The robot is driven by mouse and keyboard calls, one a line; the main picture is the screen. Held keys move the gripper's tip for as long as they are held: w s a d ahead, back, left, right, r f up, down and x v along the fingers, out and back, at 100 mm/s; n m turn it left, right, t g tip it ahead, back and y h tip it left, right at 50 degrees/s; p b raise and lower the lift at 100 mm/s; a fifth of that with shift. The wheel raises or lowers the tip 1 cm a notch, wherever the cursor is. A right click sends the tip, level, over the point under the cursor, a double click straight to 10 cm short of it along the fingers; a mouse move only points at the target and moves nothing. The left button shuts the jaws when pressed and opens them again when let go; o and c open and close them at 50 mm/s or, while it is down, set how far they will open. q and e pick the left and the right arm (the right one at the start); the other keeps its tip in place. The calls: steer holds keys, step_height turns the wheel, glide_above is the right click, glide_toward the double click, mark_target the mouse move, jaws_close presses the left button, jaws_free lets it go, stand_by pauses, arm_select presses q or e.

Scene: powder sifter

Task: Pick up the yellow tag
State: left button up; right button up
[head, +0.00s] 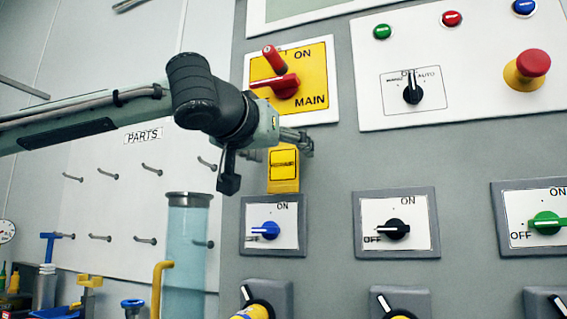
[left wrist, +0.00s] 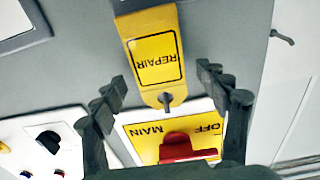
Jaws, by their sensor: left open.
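The yellow tag (head: 284,178) hangs upright on the grey panel, just below the yellow MAIN switch plate (head: 318,82). In the left wrist view the tag (left wrist: 154,62) appears upside down, reads REPAIR, and has a small peg through the hole at its end. My left gripper (head: 302,143) is in front of the tag's upper part and partly hides it in the head view. In the left wrist view its two open fingers (left wrist: 162,80) stand to either side of the tag, apart from it, with nothing between them gripped. My right gripper is not in view.
The red main switch handle (head: 284,86) sticks out close above my left gripper. A blue knob plate (head: 272,226) is below the tag. A clear bluish cylinder (head: 187,255) stands at lower left. A red emergency button (head: 533,63) is far right.

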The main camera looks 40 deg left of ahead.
arm_select(q)
steer(key=c, duration=1)
steer(key=shift+r, duration=0.1)
steer(key=shift+c, duration=0.2)
steer(key=shift+a+r, duration=0.1)
steer(key=shift+r, duration=0.05)
steer(key=b+v, duration=0.3)
steer(key=v, duration=1.5)
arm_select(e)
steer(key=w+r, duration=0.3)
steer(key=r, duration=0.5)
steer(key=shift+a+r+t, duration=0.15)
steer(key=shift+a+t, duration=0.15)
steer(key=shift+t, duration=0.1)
